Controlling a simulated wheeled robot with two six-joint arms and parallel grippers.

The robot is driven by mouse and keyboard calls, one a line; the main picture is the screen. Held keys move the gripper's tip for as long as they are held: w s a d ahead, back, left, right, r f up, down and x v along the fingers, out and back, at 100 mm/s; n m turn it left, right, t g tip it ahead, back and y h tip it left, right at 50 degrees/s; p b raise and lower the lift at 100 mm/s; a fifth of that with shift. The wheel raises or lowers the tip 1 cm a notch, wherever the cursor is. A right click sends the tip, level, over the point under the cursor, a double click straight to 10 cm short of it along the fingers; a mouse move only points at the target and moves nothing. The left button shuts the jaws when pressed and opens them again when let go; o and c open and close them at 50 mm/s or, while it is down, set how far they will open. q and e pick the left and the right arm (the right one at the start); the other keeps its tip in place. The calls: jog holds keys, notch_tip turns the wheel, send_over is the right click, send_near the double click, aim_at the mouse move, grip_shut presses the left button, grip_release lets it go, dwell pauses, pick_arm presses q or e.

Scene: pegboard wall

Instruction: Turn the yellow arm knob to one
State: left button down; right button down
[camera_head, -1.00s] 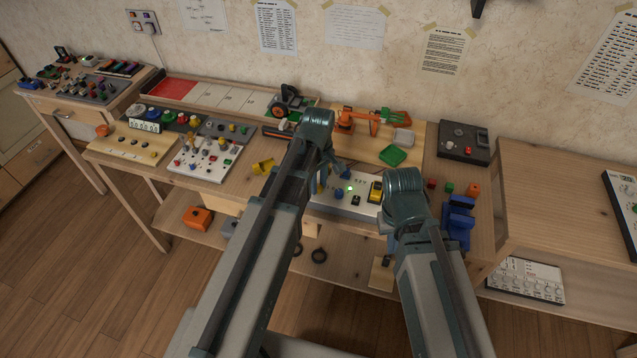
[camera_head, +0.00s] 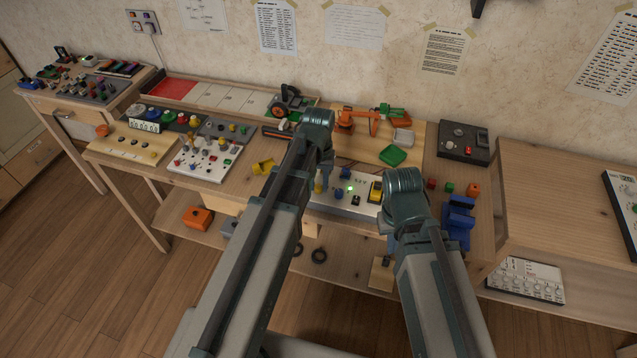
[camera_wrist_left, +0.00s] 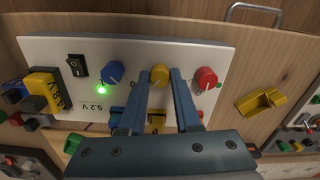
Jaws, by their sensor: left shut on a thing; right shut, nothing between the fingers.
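A white panel (camera_wrist_left: 55,52) carries a row of knobs in the left wrist view. The yellow knob (camera_wrist_left: 160,75) is in the middle, between a blue knob (camera_wrist_left: 113,73) and a red knob (camera_wrist_left: 206,77). My left gripper (camera_wrist_left: 159,80) is shut on the yellow knob, one blue finger on each side. In the head view, my left gripper (camera_head: 321,176) is over the panel (camera_head: 345,206), partly hidden by its own arm. My right gripper (camera_head: 386,226) is shut and empty near the panel's right end, mostly hidden by its wrist. The knob's scale marks are too small to read.
A green lamp (camera_wrist_left: 102,90), a black switch (camera_wrist_left: 76,66) and a yellow 48 V block (camera_wrist_left: 46,90) are on the panel. A yellow scoop-like part (camera_wrist_left: 261,103) lies beside it. A blue object (camera_head: 458,222) stands right of my right arm.

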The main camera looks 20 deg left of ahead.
aim_at(318, 186)
pick_arm(q)
jog(key=shift+m, duration=0.8)
jog(key=c, duration=0.6)
grip_release()
jog(key=shift+r, duration=0.1)
notch_tip(318, 186, up, 14)
jog(key=p, duration=1.4)
jog(key=shift+f, duration=0.2)
